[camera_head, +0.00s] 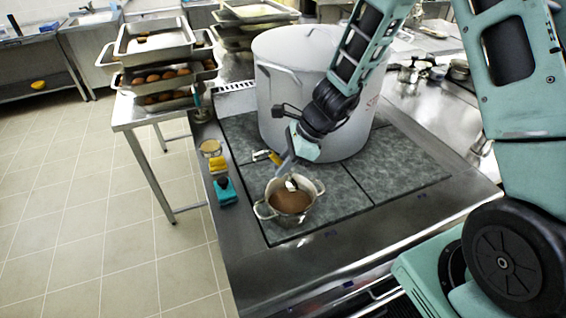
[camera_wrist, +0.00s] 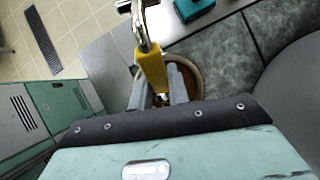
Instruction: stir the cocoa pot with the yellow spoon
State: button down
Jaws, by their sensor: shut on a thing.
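The cocoa pot (camera_head: 309,207), a small metal pot with two side handles and brown contents, stands on the front of the dark hob. It also shows in the wrist view (camera_wrist: 200,70), partly hidden behind my fingers. My gripper (camera_head: 285,168) is above the pot's back rim, pointing down, shut on the yellow spoon (camera_head: 275,162). In the wrist view the spoon's yellow part (camera_wrist: 150,70) is at my grey fingers (camera_wrist: 165,88), with a shiny metal part extending beyond it. A small pale-and-dark piece shows over the cocoa; I cannot tell whether the spoon touches it.
A large stockpot (camera_head: 285,105) stands close behind my gripper. A teal item (camera_head: 226,191), a yellow item (camera_head: 218,164) and a round-topped jar (camera_head: 210,148) line the counter's left edge. Stacked trays (camera_head: 155,50) stand at the back left. The hob right of the cocoa pot is clear.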

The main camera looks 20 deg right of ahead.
aim_at(287, 181)
jog(key=shift+f+b, duration=3.55)
jog(key=shift+f, duration=0.45)
